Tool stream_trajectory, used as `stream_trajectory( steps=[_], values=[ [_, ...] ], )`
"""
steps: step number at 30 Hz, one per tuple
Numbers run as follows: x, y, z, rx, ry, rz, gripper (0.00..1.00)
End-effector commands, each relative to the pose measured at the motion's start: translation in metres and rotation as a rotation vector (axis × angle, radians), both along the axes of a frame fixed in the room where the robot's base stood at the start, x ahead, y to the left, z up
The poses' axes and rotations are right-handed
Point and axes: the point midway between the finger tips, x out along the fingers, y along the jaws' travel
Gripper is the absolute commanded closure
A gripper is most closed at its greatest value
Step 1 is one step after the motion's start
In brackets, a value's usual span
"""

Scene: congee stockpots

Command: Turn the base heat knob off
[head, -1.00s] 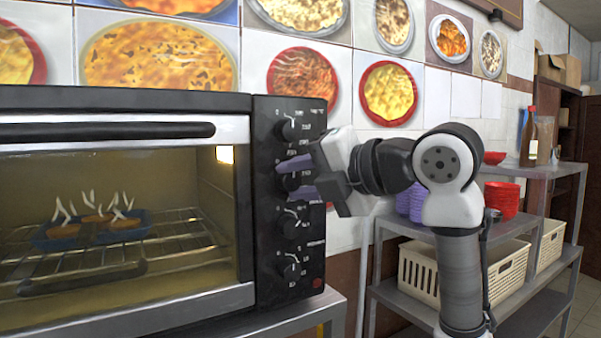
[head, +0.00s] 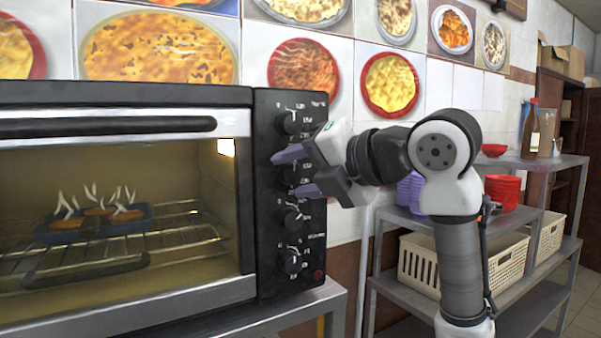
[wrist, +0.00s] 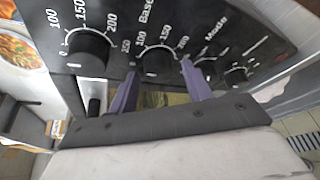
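The base heat knob (wrist: 157,62) is a dark round knob under the word "Base" on the oven's black control panel (wrist: 120,20). It is the second knob down in the head view, where my fingers largely cover it. My gripper (head: 292,171) is at the panel, with its two purple fingers apart, one above and one below that knob. In the wrist view my gripper (wrist: 159,75) has a finger on each side of the knob, with seemingly narrow gaps. I cannot tell whether either finger touches it. The knob's exact pointer setting is unclear.
Another heat knob (head: 289,123) sits above, and the mode knob (head: 292,218) and a lowest knob (head: 290,262) sit below. The lit oven (head: 120,285) holds steaming food on a rack. Metal shelves (head: 400,225) with bowls and baskets stand at right.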

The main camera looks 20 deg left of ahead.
Motion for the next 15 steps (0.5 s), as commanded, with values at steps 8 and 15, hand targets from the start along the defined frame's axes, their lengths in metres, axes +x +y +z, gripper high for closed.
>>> stream_trajectory(
  steps=[8, 15],
  values=[
    [0.001, -0.001, 0.001, 0.004, 0.000, -0.002, 0.47],
    [-0.006, -0.021, 0.006, 0.004, -0.002, -0.005, 0.47]
  ],
)
